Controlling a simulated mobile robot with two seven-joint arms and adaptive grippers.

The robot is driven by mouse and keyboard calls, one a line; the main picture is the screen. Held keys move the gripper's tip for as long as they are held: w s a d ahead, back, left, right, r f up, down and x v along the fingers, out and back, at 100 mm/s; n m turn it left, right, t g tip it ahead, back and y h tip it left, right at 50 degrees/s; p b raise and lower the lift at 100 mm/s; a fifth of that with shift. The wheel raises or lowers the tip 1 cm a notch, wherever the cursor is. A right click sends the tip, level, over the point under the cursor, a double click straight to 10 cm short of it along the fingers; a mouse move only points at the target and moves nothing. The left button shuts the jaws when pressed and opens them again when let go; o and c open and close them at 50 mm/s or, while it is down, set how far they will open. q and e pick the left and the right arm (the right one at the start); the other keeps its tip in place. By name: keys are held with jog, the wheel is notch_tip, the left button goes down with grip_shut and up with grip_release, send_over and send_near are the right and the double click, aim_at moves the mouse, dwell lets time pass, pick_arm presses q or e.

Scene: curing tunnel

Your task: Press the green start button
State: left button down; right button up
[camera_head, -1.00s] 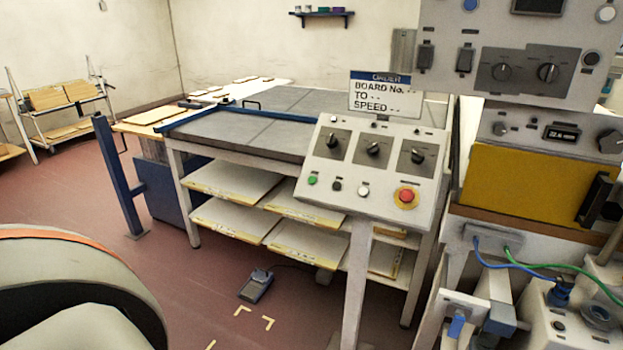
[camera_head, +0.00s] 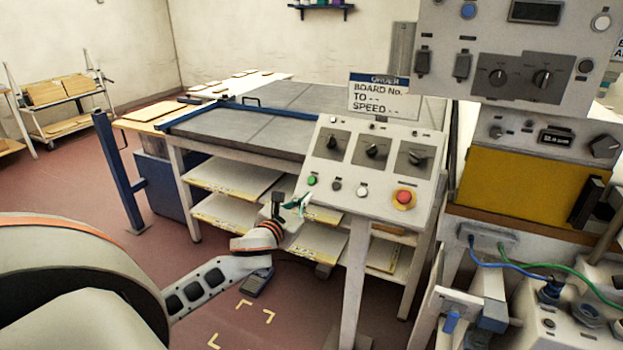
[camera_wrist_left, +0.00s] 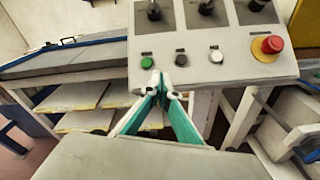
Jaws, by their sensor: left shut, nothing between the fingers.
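The green start button (camera_head: 312,180) is at the left end of the lower row on the sloped control panel (camera_head: 333,201). It also shows in the left wrist view (camera_wrist_left: 147,62), just above and left of the fingertips. My left gripper (camera_head: 304,198) is shut and empty, with green fingers. It is below and slightly left of the button in the head view, and looks apart from it. In the left wrist view the gripper (camera_wrist_left: 160,82) points at the panel's lower edge. My right gripper is not in view.
Beside the green button are a black button (camera_head: 336,185), a white button (camera_head: 362,190) and a red emergency stop (camera_head: 403,198). Rotary knobs sit above them. An order sign (camera_head: 379,94) stands behind the panel. Shelves with boards (camera_head: 228,212) lie behind my gripper.

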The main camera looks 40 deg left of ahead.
aim_at(308, 179)
pick_arm(q)
jog(key=w+a+r+m+t+y, duration=0.1)
jog(key=a+r+m, duration=0.2)
jog(key=r, duration=0.4)
jog(key=shift+w+a+r+m+y, duration=0.2)
jog(key=shift+r+m+y, duration=0.1)
jog(key=shift+m, duration=0.2)
jog(key=w+f+b, duration=0.2)
jog(key=f+b, duration=0.1)
jog(key=w+a+f+b, duration=0.1)
jog(key=w+f+b, duration=0.2)
jog(key=b, duration=0.1)
jog(key=shift+w+a, duration=0.2)
jog(key=shift+w, duration=0.05)
jog(key=shift+w+f, duration=0.15)
jog(key=shift+w, duration=0.1)
jog(key=shift+w+f, duration=0.15)
dwell(0.9)
jog(key=shift+w+a+f, duration=0.1)
jog(key=shift+w+f, duration=0.05)
